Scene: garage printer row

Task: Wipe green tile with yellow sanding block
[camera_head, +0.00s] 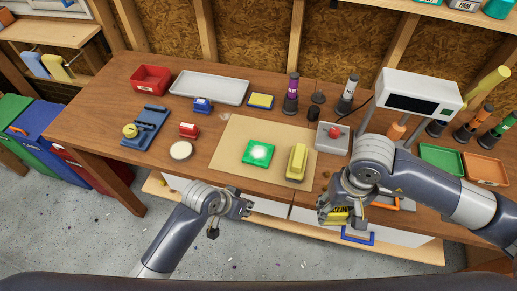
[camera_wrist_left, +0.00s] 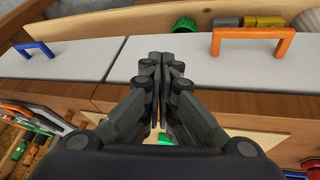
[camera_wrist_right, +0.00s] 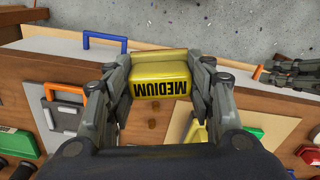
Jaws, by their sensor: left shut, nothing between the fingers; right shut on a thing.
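The green tile (camera_head: 258,152) lies flat on a tan mat (camera_head: 228,139) on the workbench, with a whitish patch on its middle. My right gripper (camera_head: 336,212) is shut on the yellow sanding block (camera_wrist_right: 158,77), which carries a black "MEDIUM" label. The block also shows in the head view (camera_head: 339,219), partly hidden by the fingers. It is held by the bench's front edge, right of and nearer than the tile, apart from it. My left gripper (camera_head: 246,208) is shut and empty, in front of the bench; its closed fingers show in the left wrist view (camera_wrist_left: 161,60).
Another yellow object (camera_head: 297,162) stands on the mat right beside the tile. A grey box with a red button (camera_head: 333,137) is right of the mat. A white round lid (camera_head: 181,150), red piece (camera_head: 188,130) and blue vise-like tool (camera_head: 146,126) lie left. Drawers have projecting handles (camera_head: 357,236).

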